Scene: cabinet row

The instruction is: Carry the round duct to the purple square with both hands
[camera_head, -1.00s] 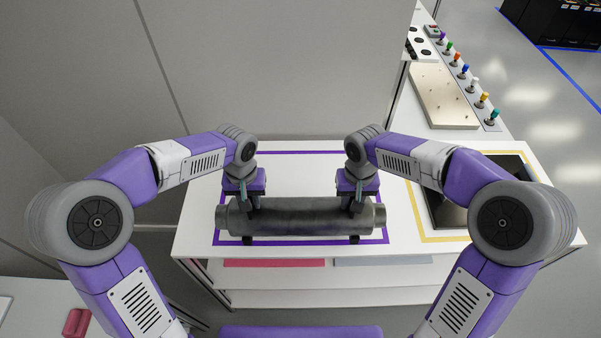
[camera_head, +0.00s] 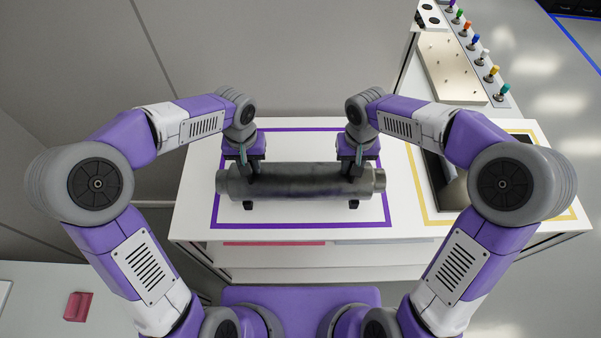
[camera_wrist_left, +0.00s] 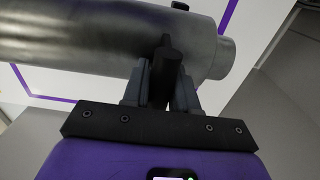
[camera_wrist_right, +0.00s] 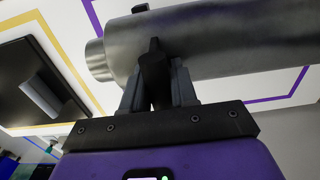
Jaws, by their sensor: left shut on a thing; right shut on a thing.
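The round duct (camera_head: 300,183) is a dark grey metal cylinder lying crosswise over the purple square (camera_head: 388,200), a purple outline on the white table top. My left gripper (camera_head: 247,172) is shut on a black tab near the duct's left end. My right gripper (camera_head: 357,172) is shut on a like tab near its right end. The duct and the closed jaws also show in the left wrist view (camera_wrist_left: 90,40) and the right wrist view (camera_wrist_right: 220,45). The duct looks level. Whether it touches the table or hangs just above it, I cannot tell.
A yellow outline (camera_head: 440,222) with a dark tray (camera_head: 440,180) is to the right on the same table. A metal plate (camera_head: 450,70) and a row of coloured knobs stand behind it. A grey panel (camera_head: 270,50) rises behind the table. A red block (camera_head: 78,306) lies at lower left.

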